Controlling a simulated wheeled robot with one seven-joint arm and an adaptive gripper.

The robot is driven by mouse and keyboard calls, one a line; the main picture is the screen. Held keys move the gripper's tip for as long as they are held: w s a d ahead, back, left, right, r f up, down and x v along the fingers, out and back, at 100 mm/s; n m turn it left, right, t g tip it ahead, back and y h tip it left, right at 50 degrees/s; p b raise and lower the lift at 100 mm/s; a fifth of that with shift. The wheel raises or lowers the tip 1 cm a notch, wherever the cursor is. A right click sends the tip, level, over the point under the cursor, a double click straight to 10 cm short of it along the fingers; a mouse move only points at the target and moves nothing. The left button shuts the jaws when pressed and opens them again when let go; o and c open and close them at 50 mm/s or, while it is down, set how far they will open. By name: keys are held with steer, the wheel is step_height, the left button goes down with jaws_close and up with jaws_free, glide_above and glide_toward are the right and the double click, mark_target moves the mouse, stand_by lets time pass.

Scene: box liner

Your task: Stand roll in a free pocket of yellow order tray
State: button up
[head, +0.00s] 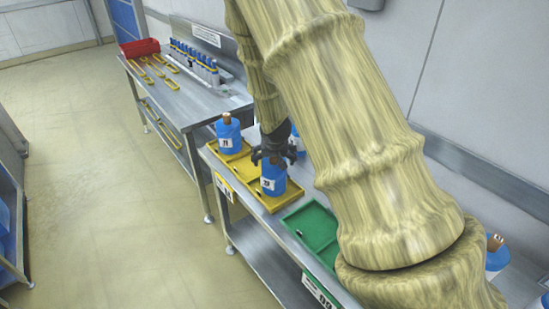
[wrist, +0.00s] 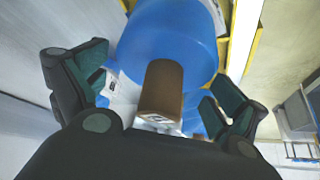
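The yellow order tray (head: 243,167) lies on the metal bench in the head view. One blue roll (head: 273,183) with a white label stands upright in its near part. Another blue roll (head: 228,137) with a brown core stands in its far left part. My gripper (head: 271,157) is directly above the near roll. In the wrist view, that blue roll (wrist: 172,38) and its brown core (wrist: 161,88) lie between my spread fingers, with visible gaps on both sides. My gripper is open. A further blue roll (head: 297,139) shows partly behind my gripper; its base is hidden.
A green tray (head: 313,233) is beside the yellow one, partly covered by my arm. Another roll (head: 496,260) stands at the right. The far bench holds a red bin (head: 140,48), yellow frames (head: 166,64) and a row of blue-topped items (head: 195,58).

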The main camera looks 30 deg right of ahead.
steer(key=shift+r, duration=0.15)
steer(key=b+v, duration=0.1)
steer(key=v, duration=1.1)
steer(key=shift+b, duration=0.3)
